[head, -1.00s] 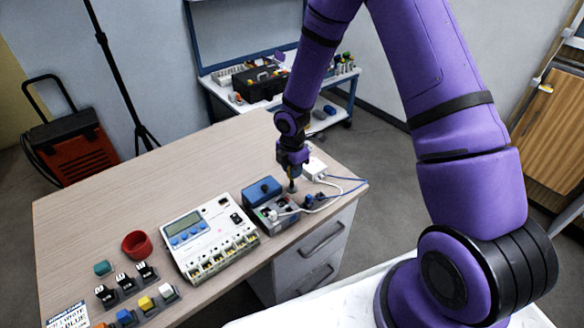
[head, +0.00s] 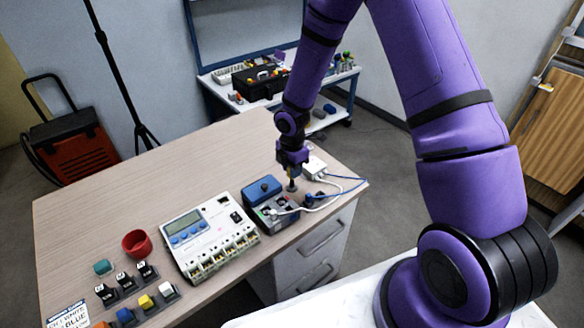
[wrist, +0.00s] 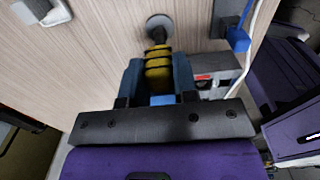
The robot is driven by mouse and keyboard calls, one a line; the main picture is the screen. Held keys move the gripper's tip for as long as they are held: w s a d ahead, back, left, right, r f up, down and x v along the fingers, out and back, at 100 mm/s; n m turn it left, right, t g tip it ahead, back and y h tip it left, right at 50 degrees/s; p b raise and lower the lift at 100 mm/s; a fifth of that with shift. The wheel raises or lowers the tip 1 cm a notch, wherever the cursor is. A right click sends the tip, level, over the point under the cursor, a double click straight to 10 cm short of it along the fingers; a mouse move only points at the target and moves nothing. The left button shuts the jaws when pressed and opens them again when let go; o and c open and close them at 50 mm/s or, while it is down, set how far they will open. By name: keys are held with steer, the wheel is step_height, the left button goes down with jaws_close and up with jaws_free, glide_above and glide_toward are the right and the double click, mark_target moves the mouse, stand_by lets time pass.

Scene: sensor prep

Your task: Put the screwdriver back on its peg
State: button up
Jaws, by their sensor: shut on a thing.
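The screwdriver has a yellow handle with black bands, best seen in the wrist view (wrist: 158,66). My gripper (wrist: 157,78) is shut on this handle, with one blue finger on each side. Beyond the handle a dark, narrower part reaches a round grey disc (wrist: 159,24) on the desk. I cannot tell whether the screwdriver is seated on it or only in line with it. In the head view my gripper (head: 292,170) points down over the far right of the desk, and the disc (head: 291,188) shows just below it.
A blue-topped box (head: 262,190) with cables stands close beside the gripper. A white adapter (head: 315,168) and blue and white cables lie to its right. A white meter panel (head: 208,238), red cup (head: 137,243) and coloured blocks are farther left. The desk's back left (head: 130,185) is clear.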

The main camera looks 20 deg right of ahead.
steer(key=shift+f, duration=0.4)
stand_by(1.3)
steer(key=o, duration=1.2)
steer(key=shift+c, duration=0.2)
steer(key=shift+r, duration=0.1)
steer(key=shift+r, duration=3.4)
